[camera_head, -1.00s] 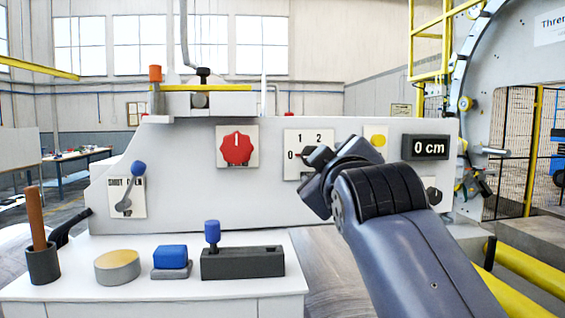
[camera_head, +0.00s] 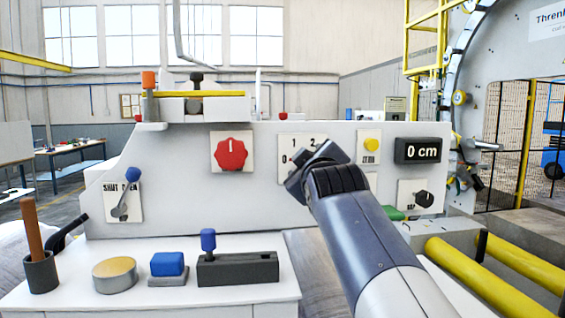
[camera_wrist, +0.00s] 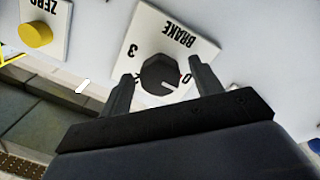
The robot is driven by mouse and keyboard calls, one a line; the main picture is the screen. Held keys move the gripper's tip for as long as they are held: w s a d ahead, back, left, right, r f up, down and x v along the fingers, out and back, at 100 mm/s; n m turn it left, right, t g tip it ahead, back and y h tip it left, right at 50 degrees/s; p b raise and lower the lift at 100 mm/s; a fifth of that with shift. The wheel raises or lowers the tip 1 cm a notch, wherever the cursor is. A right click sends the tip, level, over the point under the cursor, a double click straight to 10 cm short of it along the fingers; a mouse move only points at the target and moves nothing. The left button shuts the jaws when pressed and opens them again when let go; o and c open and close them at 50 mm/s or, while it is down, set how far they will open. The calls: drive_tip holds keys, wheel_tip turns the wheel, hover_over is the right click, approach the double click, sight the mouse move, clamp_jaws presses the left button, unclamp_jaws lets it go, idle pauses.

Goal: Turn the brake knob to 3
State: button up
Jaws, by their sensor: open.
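The brake knob (camera_wrist: 160,74) is dark and faceted, on a white plate (camera_wrist: 178,22) marked BRAKE, upside down in the wrist view. A white line on the knob slants to the lower right there, on the side of the 0. The 3 shows at the knob's other side. I cannot tell the exact number it points at. My gripper (camera_wrist: 161,70) is open, with one finger on each side of the knob. I cannot tell whether they touch it. In the head view my gripper (camera_head: 298,182) covers the knob and part of the brake plate (camera_head: 286,146).
A yellow ZERO button (camera_head: 371,144) and a 0 cm display (camera_head: 418,150) are right of the brake plate. A red knob (camera_head: 231,154) is left of it. A black knob (camera_head: 424,199) is lower right. A blue-topped lever (camera_head: 122,195) is at the far left.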

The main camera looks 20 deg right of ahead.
drive_tip(key=c, duration=1)
drive_tip(key=shift+o, duration=0.2)
